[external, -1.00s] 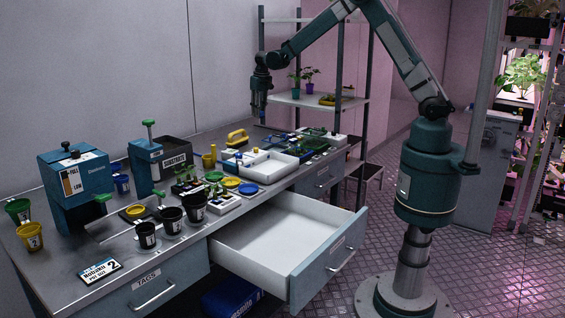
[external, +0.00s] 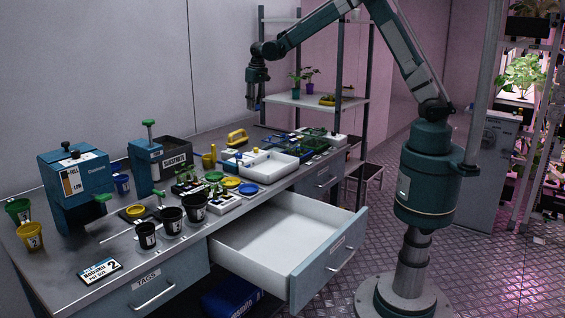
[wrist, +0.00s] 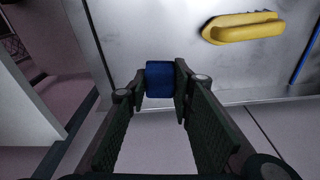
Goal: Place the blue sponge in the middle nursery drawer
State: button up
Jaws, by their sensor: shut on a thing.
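My gripper (external: 255,104) hangs in the air above the back part of the bench in the external view. In the wrist view my gripper (wrist: 162,85) is shut on the blue sponge (wrist: 160,80), which sits between the two fingertips. The sponge is too small to make out in the external view. The middle drawer (external: 283,236) is pulled open at the bench front, with a white interior that looks empty. It is in front of and below my gripper.
The bench (external: 112,246) carries several pots, a white tray (external: 262,166) and a blue dispenser (external: 77,187). A shelf rack (external: 318,102) stands behind. The air above the drawer is clear.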

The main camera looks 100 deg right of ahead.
jog(key=w+a+n+b, duration=0.2)
jog(key=w+a+n, duration=0.15)
jog(key=a, duration=1.35)
jog(key=w+a+n+y+b, duration=0.1)
jog(key=w+a+n+b, duration=0.3)
jog(key=a, duration=1.2)
jog(key=w+a+n+b, duration=0.15)
jog(key=w+a, duration=0.45)
jog(key=a, duration=1.1)
jog(key=n+y+b, duration=0.1)
jog(key=n+b, duration=0.5)
jog(key=n, duration=0.4)
send_over(282, 267)
notch_tip(282, 267, down, 21)
jog(key=shift+f+b, duration=0.6)
jog(key=shift+f, duration=2.5)
